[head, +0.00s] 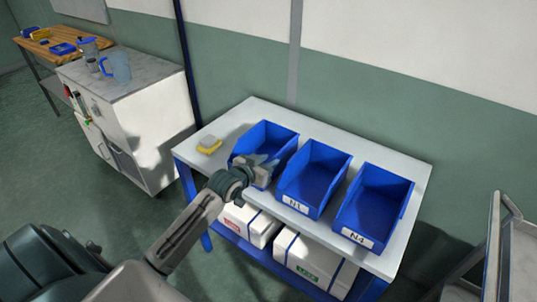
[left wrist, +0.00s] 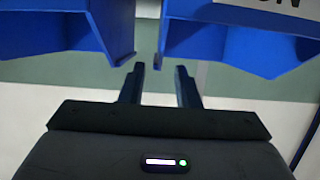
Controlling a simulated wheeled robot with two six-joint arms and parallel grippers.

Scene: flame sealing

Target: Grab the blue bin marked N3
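Three blue bins stand in a row on a white-topped table. The left bin (head: 268,136) has its front partly covered by my left gripper (head: 264,161), so I cannot read its label. The middle bin (head: 312,182) has a label that seems to end in 1. The right bin (head: 374,205) is marked N4. No N3 mark is readable. In the left wrist view the two fingers of my left gripper (left wrist: 158,82) are apart with nothing between them. Two blue bins show beyond them, one left (left wrist: 60,30) and one right (left wrist: 235,45) with a cut-off label. My right gripper is out of view.
A yellow and grey sponge-like item (head: 209,145) lies on the table's left end. White boxes (head: 310,262) sit on the shelf below. A cabinet (head: 150,115) with a blue jug (head: 118,67) stands at left. A grey cart (head: 515,245) stands at right.

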